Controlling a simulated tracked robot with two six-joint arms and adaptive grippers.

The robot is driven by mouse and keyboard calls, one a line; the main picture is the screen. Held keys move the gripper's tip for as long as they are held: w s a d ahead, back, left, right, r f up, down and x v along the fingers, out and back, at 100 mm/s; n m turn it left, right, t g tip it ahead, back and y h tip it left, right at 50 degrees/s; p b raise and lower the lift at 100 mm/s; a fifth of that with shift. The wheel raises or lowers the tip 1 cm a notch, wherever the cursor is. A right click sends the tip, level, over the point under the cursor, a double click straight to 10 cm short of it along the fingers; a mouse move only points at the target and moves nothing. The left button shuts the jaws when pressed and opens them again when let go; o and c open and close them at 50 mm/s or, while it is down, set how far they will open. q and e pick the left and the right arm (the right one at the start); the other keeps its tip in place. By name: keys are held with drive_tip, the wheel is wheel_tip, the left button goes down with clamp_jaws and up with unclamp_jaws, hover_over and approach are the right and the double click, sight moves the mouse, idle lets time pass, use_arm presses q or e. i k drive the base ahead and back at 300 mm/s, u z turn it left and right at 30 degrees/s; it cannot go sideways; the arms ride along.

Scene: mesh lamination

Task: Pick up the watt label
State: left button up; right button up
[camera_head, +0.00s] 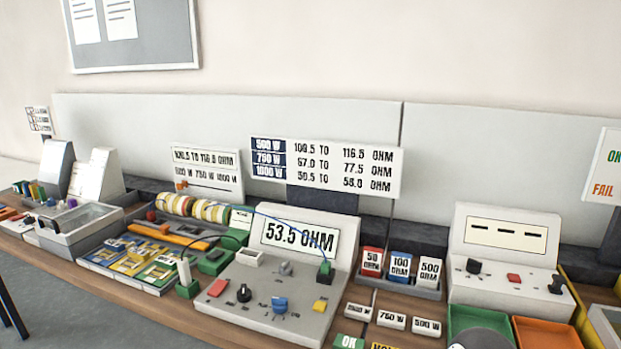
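Three small white watt labels lie in a row on the wooden bench in front of the ohm blocks. The left one (358,311) seems to read 1000 W, though its print is blurred. The middle one (391,320) reads 750 W and the right one (426,327) reads 500 W. The meter display (300,237) behind and to the left reads 53.5 OHM. A wide sign (325,167) lists ohm ranges beside 500 W, 750 W and 1000 W. I see no fingers of my left or right gripper in this view.
Red, blue and white ohm blocks (400,267) stand in a dark tray behind the labels. A green OK tag (348,341) lies in front. Green (480,317) and orange (546,331) trays are at right. A rounded grey shape at the bottom edge partly covers the green tray.

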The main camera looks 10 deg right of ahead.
sight(359, 313)
drive_tip(key=u, duration=1.7)
drive_tip(key=i, duration=0.05)
drive_tip(key=z, duration=2.65)
